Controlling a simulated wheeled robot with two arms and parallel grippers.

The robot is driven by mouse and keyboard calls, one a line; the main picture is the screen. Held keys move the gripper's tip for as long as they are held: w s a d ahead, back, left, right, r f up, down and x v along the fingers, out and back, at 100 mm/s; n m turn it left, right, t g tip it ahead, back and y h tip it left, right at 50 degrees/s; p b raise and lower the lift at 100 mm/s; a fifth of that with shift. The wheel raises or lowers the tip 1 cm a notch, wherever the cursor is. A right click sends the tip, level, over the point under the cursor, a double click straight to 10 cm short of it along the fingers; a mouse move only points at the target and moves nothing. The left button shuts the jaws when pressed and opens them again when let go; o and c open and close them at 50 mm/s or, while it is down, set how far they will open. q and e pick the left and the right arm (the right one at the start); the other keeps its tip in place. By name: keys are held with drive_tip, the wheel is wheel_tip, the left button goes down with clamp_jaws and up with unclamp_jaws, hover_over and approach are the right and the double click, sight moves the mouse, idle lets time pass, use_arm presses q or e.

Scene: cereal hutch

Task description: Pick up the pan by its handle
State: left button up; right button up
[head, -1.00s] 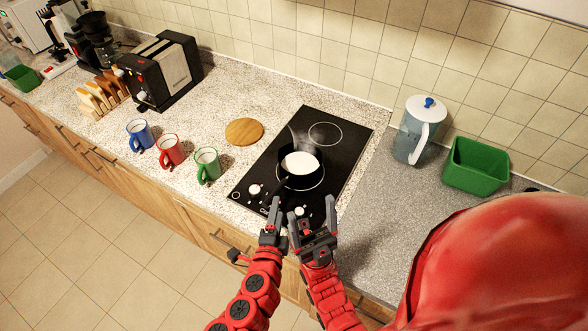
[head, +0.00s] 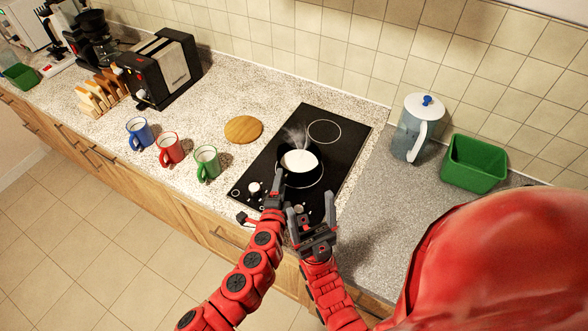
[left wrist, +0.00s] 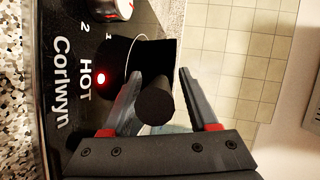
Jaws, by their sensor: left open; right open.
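The black pan (head: 312,177) sits on the black hob (head: 345,151), with white liquid in it and steam rising. Its handle points toward the front, mostly hidden behind my left gripper (head: 277,187) in the head view. In the left wrist view, the dark round end of the handle (left wrist: 153,104) shows between the two spread fingers of my left gripper (left wrist: 157,85). The fingers are not closed on it; contact cannot be told. My right gripper (head: 311,206) is open and empty over the hob's front edge, to the right of and lower than the left one.
Blue (head: 138,135), red (head: 169,150) and green (head: 206,164) mugs stand left of the hob, near a round wooden board (head: 243,129). A jug (head: 411,135) and green bin (head: 470,165) stand right. A red light glows by "HOT" (left wrist: 101,78).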

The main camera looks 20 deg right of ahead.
use_arm(q)
clamp_jaws()
idle(1.4)
